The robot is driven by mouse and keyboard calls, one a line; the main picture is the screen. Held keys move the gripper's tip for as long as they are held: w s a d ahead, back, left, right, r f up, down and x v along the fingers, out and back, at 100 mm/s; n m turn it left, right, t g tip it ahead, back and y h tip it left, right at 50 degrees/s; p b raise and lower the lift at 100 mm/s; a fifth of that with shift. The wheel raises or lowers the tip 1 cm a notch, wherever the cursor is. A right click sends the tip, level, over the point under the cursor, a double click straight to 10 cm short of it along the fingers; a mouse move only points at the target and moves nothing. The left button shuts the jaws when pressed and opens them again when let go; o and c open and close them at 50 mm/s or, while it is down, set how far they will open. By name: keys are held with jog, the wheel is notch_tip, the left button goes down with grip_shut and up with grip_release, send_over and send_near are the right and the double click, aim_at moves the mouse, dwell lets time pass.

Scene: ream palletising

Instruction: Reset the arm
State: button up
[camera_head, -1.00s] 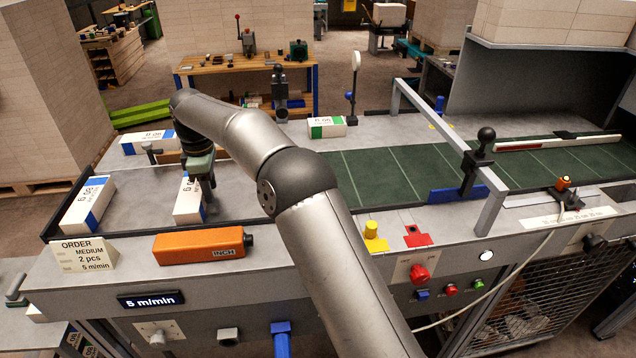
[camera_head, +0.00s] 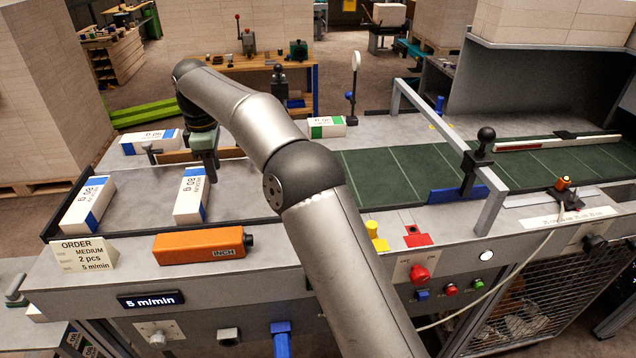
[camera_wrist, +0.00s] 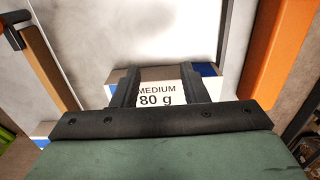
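My gripper (camera_head: 211,172) hangs above the far end of a white and blue ream (camera_head: 190,196) on the grey table. In the wrist view its two dark fingers (camera_wrist: 162,78) stand apart. The ream's "MEDIUM 80 g" end face (camera_wrist: 160,98) shows between and beyond them. The fingers look clear of the ream, which lies flat. My arm is bent over the table from the front. A second white and blue ream (camera_head: 89,204) lies to the left.
Another blue-marked ream (camera_head: 148,142) lies at the back left, near a brown bar (camera_head: 172,156). A green-marked ream (camera_head: 327,127) lies by the green belt (camera_head: 400,176). An orange INCH block (camera_head: 199,244) and an order card (camera_head: 84,254) stand at the front edge.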

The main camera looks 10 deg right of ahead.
jog(key=s+d+r+m+b, duration=0.1)
jog(key=s+d+m, duration=0.4)
jog(key=d, duration=0.4)
jog(key=s+d+m+b, duration=0.2)
jog(key=s+d+m, duration=0.1)
jog(key=s+d, duration=0.55)
jog(key=s+d+f+m, duration=0.3)
jog(key=s+d, duration=0.1)
jog(key=s, duration=0.3)
jog(key=s+d+f+m+b, duration=0.1)
jog(key=s+d+f+m, duration=0.3)
jog(key=s, duration=0.4)
jog(key=s+d+f+m+t, duration=0.1)
jog(key=s+d+f+m, duration=0.2)
jog(key=s, duration=0.5)
jog(key=shift+d+f, duration=0.75)
jog(key=shift+d, duration=0.3)
